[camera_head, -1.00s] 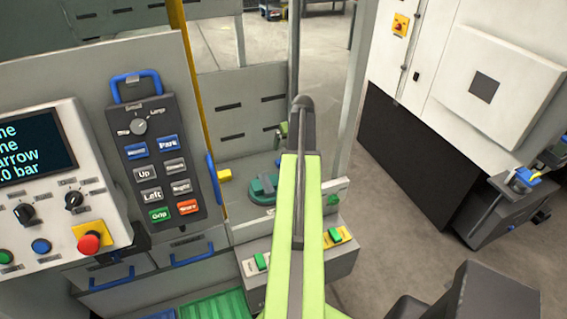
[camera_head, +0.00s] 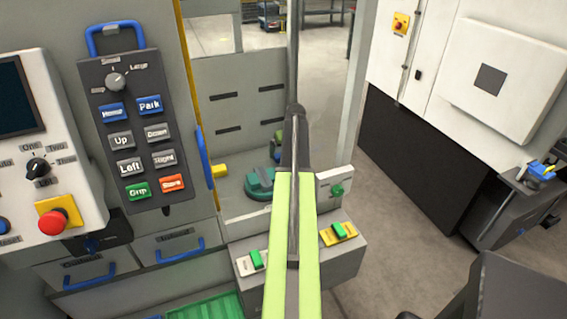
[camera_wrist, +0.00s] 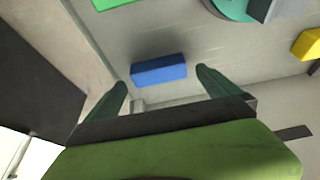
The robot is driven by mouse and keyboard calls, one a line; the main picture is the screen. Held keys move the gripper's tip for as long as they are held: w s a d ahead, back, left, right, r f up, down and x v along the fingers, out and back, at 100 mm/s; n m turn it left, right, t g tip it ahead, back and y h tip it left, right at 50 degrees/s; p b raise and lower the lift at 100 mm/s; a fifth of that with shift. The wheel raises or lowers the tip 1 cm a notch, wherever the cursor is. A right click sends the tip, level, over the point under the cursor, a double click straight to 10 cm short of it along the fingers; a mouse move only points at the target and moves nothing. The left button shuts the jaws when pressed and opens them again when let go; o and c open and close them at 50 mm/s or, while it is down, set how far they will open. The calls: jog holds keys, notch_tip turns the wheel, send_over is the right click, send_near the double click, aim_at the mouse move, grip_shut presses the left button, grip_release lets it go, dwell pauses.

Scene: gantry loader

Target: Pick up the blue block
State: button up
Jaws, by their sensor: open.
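The blue block (camera_wrist: 158,69) shows in the wrist view as a small oblong on a light grey surface, with a dark shadow beside it. My gripper (camera_wrist: 161,78) is open. Its two dark green fingers stand wide apart, one to each side of the block in the picture. The block appears in the gap between the fingertips; neither finger visibly touches it. I cannot tell how far the fingers are from the surface. In the head view I cannot make out the block, and my light green arm hides part of the tray area.
A teal round fixture (camera_head: 260,184) and a yellow block (camera_head: 219,171) stand left of my arm; the yellow block also shows in the wrist view (camera_wrist: 307,44). A control box with green switches (camera_head: 297,250) lies below. A button panel (camera_head: 140,130) stands left, a white cabinet (camera_head: 490,80) right.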

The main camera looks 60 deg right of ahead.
jog(key=b+x, duration=0.2)
jog(key=x, duration=0.2)
jog(key=shift+d, duration=0.1)
jog(key=shift+r, duration=0.2)
jog(key=c, duration=1.3)
